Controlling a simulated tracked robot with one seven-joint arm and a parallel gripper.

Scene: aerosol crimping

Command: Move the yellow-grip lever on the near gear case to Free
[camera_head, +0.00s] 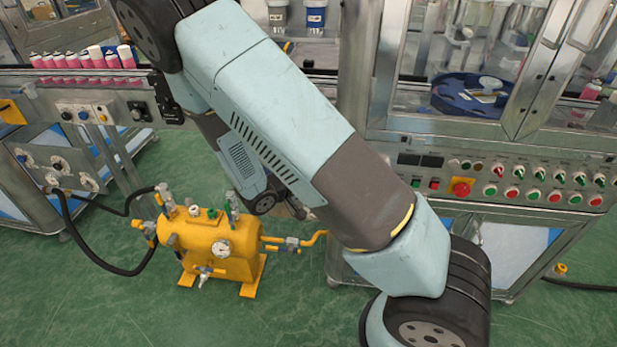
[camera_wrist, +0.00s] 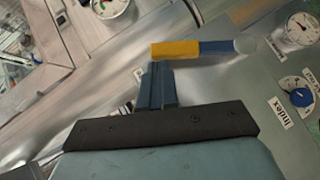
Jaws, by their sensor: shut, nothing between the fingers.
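In the wrist view the lever has a yellow grip (camera_wrist: 175,49) at its left end and a blue arm (camera_wrist: 218,47) running right to a rounded grey end (camera_wrist: 245,46). It lies nearly level in the picture against the grey metal case (camera_wrist: 225,85). My gripper (camera_wrist: 157,68) is shut and empty. Its blue fingertips are just below the grip; I cannot tell whether they touch it. A label reading "Index" (camera_wrist: 280,112) is at the lower right. A small label left of the fingers is partly hidden. The lever cannot be made out in the head view.
A gauge (camera_wrist: 300,28) and a blue knob (camera_wrist: 299,97) are right of the lever. In the head view a yellow tank (camera_head: 222,245) stands on the green floor (camera_head: 100,305), and a control panel (camera_head: 500,185) is at the right. My arm hides the middle.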

